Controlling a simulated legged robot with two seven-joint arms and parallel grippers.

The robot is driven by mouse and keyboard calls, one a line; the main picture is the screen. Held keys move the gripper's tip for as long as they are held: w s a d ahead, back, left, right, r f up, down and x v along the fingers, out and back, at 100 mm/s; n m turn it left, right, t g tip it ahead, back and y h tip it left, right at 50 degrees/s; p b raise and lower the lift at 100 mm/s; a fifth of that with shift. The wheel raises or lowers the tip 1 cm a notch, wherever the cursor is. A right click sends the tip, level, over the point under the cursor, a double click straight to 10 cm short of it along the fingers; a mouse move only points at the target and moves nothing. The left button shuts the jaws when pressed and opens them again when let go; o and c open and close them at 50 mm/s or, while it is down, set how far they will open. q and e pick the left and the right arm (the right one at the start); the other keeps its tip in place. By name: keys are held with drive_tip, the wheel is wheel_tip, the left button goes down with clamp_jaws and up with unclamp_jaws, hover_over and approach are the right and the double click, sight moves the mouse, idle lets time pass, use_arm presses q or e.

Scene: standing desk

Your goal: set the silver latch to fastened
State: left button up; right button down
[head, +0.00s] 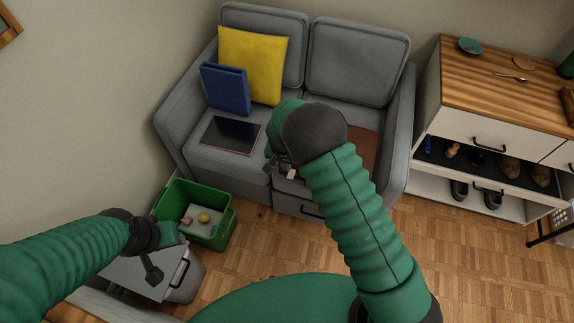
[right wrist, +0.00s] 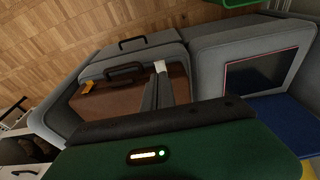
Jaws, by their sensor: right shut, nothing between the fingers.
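A brown case (right wrist: 130,97) with a dark handle lies on the sofa seat; part of it shows behind my right arm in the head view (head: 362,150). The silver latch (right wrist: 160,66) is a small pale tab at the case's front edge, right of the handle; a pale bit of it shows in the head view (head: 292,174). My right gripper (right wrist: 160,88) is shut and empty, its fingertips close to the latch; I cannot tell whether they touch. It is partly hidden in the head view (head: 283,168). My left gripper (head: 160,252) is at lower left, far from the case.
An orange-yellow latch (right wrist: 88,87) is left of the case handle. On the grey sofa (head: 360,60) are a dark tablet (head: 232,135), a blue binder (head: 226,90) and a yellow cushion (head: 262,55). A green crate (head: 228,226) stands near my left gripper. A shoe cabinet (head: 480,125) is at right.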

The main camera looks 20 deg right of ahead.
sight(289, 178)
drive_tip(key=f, duration=0.3)
drive_tip(key=d+f+b, duration=0.1)
drive_tip(key=f, duration=0.2)
drive_tip(key=w+f, duration=0.1)
drive_tip(key=f, duration=0.2)
drive_tip(key=shift+w+d+b, duration=0.1)
drive_tip(key=shift+d+b, duration=0.05)
drive_tip(key=shift+b, duration=0.2)
drive_tip(key=shift+w+f, duration=0.15)
drive_tip(key=shift+f, duration=0.3)
use_arm(q)
drive_tip(key=shift+s+x, duration=0.25)
drive_tip(key=shift+x, duration=0.85)
drive_tip(key=shift+d+f, duration=0.1)
drive_tip(key=shift+f, duration=0.05)
